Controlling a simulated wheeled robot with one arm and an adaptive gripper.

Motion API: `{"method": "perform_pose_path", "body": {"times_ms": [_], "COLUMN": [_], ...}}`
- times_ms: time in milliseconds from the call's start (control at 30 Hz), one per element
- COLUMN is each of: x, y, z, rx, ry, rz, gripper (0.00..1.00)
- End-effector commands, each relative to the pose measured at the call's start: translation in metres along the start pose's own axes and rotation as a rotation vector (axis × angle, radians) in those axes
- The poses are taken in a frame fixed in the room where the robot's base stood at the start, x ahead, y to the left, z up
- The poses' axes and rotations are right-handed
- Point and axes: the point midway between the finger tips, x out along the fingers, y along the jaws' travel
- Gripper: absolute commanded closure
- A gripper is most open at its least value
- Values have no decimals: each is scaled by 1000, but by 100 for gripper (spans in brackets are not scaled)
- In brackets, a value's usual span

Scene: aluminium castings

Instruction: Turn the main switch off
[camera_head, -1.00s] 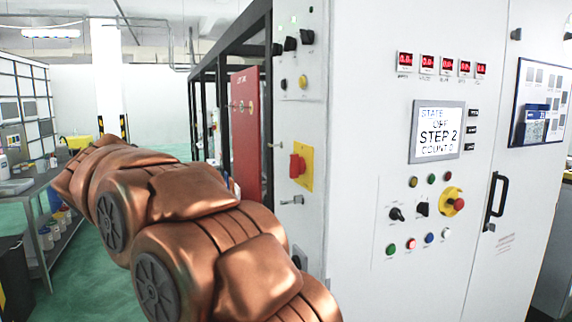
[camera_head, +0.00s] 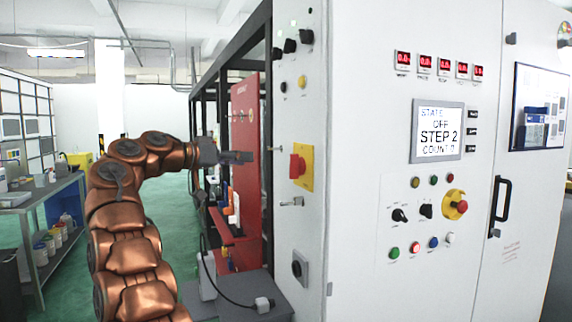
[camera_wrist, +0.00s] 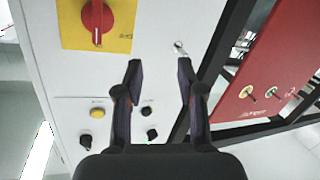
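The main switch (camera_head: 298,166) is a red rotary knob on a yellow plate, on the narrow side face of the white cabinet. It also shows at the top of the wrist view (camera_wrist: 97,18), partly cut by the frame edge, with its grip bar upright in that picture. My gripper (camera_head: 246,156) is left of the switch in the head view, apart from it. In the wrist view my gripper (camera_wrist: 159,66) has its two fingers spread with nothing between them. The cabinet screen (camera_head: 438,130) reads STATE OFF, STEP 2, COUNT 0.
A silver latch (camera_wrist: 180,47) sticks out near one fingertip in the wrist view. A yellow button (camera_wrist: 97,112) and black knobs share the panel. A red panel (camera_head: 245,150) in a black frame stands behind my gripper. A grey box (camera_head: 262,303) with a cable sits low.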

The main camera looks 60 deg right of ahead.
Motion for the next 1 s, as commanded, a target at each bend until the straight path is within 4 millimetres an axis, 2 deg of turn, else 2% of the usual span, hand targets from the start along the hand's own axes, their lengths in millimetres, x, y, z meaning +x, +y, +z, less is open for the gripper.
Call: {"method": "perform_pose_path", "body": {"times_ms": [200, 300, 567, 1000], "x": [8, 8, 14, 68], "y": [42, 57, 71, 87], "z": [6, 8, 9, 5], "rx": [194, 248, 291, 289], "ry": [57, 74, 88, 87], "rz": [188, 242, 282, 280], "gripper": [61, 61, 61, 61]}}
